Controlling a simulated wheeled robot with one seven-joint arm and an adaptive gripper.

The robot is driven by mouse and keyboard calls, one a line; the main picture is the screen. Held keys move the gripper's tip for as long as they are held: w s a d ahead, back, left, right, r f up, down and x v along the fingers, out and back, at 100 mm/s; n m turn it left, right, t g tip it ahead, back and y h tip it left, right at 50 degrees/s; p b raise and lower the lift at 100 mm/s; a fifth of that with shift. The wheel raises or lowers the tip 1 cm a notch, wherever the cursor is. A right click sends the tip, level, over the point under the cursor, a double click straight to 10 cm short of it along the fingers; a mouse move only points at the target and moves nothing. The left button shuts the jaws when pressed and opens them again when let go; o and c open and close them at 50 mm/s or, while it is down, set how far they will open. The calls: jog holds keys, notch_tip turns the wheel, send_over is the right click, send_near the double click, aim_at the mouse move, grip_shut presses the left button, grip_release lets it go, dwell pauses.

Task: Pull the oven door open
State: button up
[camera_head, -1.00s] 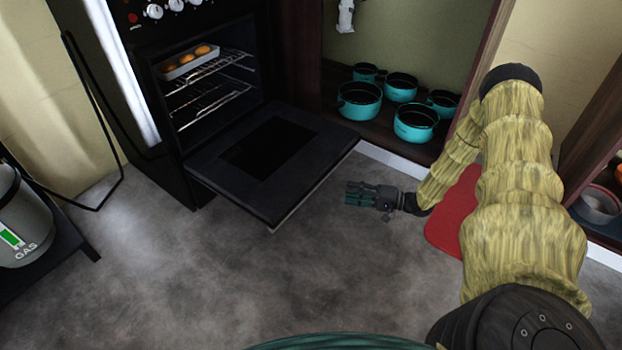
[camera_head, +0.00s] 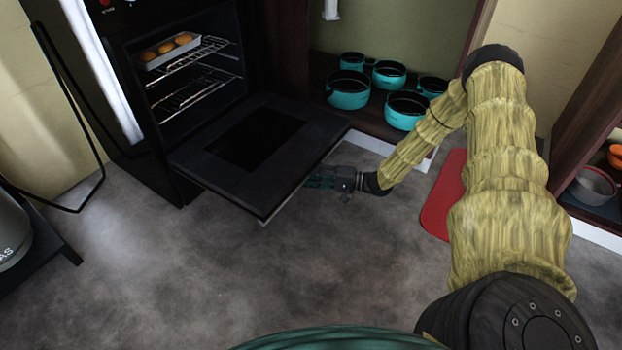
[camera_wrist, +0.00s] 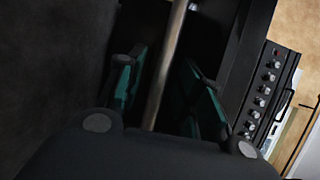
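The black oven (camera_head: 165,30) stands at the upper left in the head view. Its door (camera_head: 200,163) is folded down, close to level, with a dark window in it, and the cavity shows. My gripper (camera_head: 312,180) is low at the door's free right edge, its fingertips partly beneath that edge. In the wrist view a metal bar, seemingly the door handle (camera_wrist: 166,75), runs between the two green-padded fingers of my gripper (camera_wrist: 170,85). Gaps show on both sides of the bar, so the fingers look open around it. The handle is hidden in the head view.
A tray with buns (camera_head: 168,50) sits on the upper oven rack. Several teal pots (camera_head: 348,90) stand in the cabinet right of the oven. A red mat (camera_head: 445,195) lies right of my gripper. The grey floor before the door is clear.

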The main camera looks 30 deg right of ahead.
aim_at(317, 157)
jog(key=shift+w+a, duration=0.15)
grip_shut()
jog(key=shift+r, duration=0.1)
jog(key=shift+m+g+h, duration=0.4)
jog(key=shift+g+h, duration=0.2)
jog(key=shift+g, duration=0.2)
notch_tip(317, 157, up, 8)
jog(key=p, duration=1.2)
jog(key=shift+w, duration=0.1)
grip_release()
